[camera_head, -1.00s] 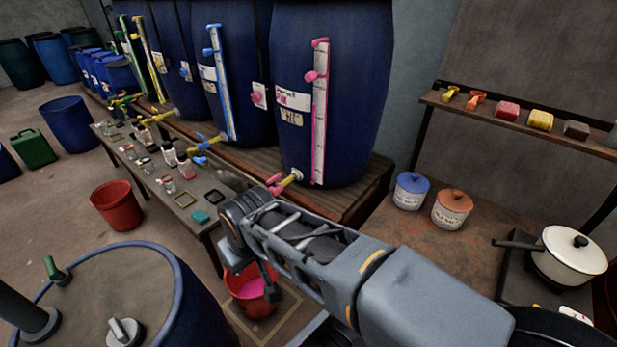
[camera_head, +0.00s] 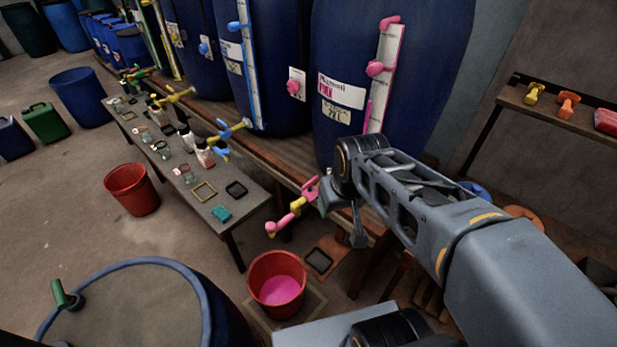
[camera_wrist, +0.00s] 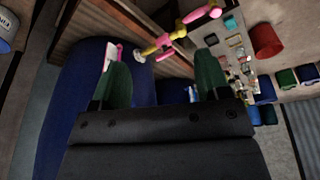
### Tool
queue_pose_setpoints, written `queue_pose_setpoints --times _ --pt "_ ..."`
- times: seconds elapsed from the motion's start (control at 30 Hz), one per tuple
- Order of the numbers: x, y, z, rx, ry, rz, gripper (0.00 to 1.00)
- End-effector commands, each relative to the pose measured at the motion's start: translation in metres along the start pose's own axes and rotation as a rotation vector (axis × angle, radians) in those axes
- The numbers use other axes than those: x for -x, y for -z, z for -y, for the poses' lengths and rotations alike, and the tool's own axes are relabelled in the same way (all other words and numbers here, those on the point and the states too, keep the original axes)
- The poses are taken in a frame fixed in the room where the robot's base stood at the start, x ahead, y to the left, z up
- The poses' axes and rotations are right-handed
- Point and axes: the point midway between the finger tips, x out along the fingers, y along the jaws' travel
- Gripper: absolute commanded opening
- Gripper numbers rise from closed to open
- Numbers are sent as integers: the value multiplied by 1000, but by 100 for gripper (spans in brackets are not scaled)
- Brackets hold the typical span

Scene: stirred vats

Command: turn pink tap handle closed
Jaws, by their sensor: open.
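The pink tap is a yellow body with a pink handle (camera_head: 311,188) and a pink outlet end (camera_head: 271,228), low on the blue vat (camera_head: 340,40) with the pink label. My gripper (camera_head: 346,217) is just right of the tap in the head view, apart from it. In the wrist view the green-padded fingers of my gripper (camera_wrist: 164,75) are spread and empty. The tap's pink handle (camera_wrist: 164,41) shows beyond and between them, with its white base by the vat (camera_wrist: 75,95). My arm hides the lower part of the vat and the tap's root in the head view.
A red bucket (camera_head: 278,262) with pink liquid stands on the floor below the tap. A low bench (camera_head: 225,185) with small jars and trays stands to the left. A blue-rimmed drum (camera_head: 130,300) is in the near left. Other vats with blue and yellow taps line the wooden stand.

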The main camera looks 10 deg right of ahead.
Motion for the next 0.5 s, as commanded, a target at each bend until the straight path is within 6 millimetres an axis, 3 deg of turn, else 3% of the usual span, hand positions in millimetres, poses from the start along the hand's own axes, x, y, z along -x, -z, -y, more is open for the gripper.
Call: queue_pose_setpoints --times 0.17,0.3,0.5 --pt "-14 77 -6 122 7 75 87" --pt "-43 137 -12 233 21 135 100" --pt "-101 200 -18 370 48 205 100"
